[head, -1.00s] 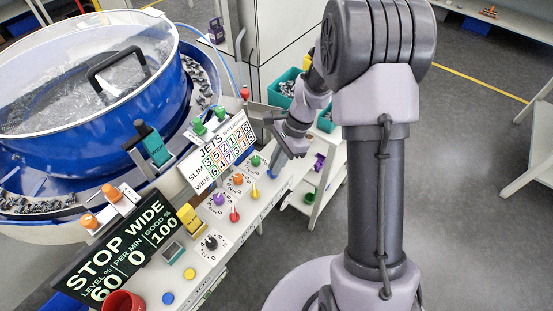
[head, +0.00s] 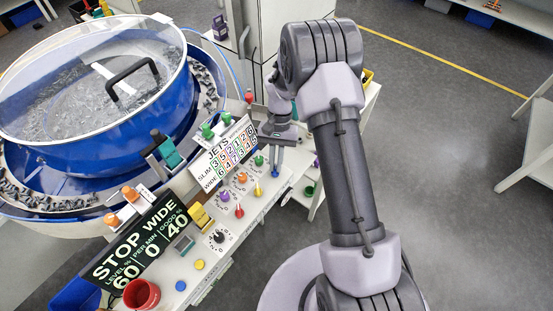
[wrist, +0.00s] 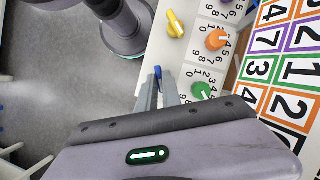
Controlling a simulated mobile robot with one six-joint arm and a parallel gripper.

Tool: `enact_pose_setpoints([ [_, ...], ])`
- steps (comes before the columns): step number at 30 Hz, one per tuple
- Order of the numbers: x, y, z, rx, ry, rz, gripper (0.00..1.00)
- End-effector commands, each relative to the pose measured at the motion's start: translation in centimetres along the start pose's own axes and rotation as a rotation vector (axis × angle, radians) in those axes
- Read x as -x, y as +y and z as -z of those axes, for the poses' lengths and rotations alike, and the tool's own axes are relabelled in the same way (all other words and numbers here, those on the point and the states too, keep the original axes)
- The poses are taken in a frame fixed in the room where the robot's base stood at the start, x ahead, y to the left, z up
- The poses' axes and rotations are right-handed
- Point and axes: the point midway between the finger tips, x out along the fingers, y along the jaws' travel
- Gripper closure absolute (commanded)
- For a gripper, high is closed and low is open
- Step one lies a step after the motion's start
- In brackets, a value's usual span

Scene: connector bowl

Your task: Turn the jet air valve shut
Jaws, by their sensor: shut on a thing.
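A row of small coloured valve handles runs along the front of the white control panel (head: 208,262). My gripper (head: 276,166) points down at the panel's far end, with its fingers closed on the blue handle (head: 275,174). In the wrist view the blue handle's tip (wrist: 158,71) shows between the two fingertips (wrist: 159,84), and the fingers hide most of it. The yellow handle (wrist: 174,24) stands apart from the fingers, beside the orange dial (wrist: 216,40). The green dial (wrist: 203,91) is just right of the fingers. The red handle (head: 239,211) is nearer the panel's middle.
The blue bowl feeder (head: 100,130) with its clear lid stands at the left. The jets chart (head: 224,154) leans behind the dials. A dark display (head: 135,243) and a red cup (head: 142,294) are at the near end. Open floor lies to the right.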

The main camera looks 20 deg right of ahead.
Motion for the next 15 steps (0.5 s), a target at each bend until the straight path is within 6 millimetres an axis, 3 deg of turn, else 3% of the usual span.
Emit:
enact_pose_setpoints([
  [15, 0.11, -0.29, -0.04, 0.258, 0.002, -0.106, 1.00],
])
